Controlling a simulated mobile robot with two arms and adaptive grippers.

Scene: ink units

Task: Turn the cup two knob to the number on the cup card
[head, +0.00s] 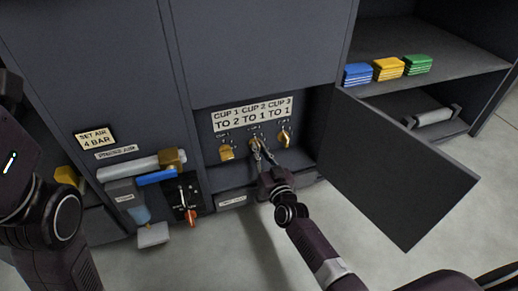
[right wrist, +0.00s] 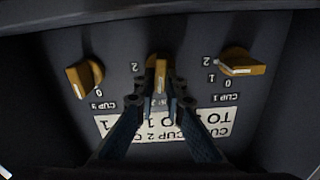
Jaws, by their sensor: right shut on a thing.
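The cup card (head: 254,113) is a pale plate above the knobs, reading CUP 1 TO 2, CUP 2 TO 1, CUP 3 TO 1. The cup two knob (head: 255,143) is the middle of three yellow knobs in the open compartment. In the right wrist view, which is upside down, this knob (right wrist: 157,66) stands lengthwise between the fingers. My right gripper (head: 262,154) is shut on it; its fingers (right wrist: 160,98) hide part of the scale. A 2 shows beside the knob; where its pointer stands is hidden. My left arm shows at the left, its gripper out of view.
The cup one knob (head: 227,152) and cup three knob (head: 284,136) flank the middle one closely. An open dark door (head: 395,170) stands right of my right arm. An air unit with a blue handle (head: 156,178) is at left. Colored packs (head: 388,69) lie on a shelf.

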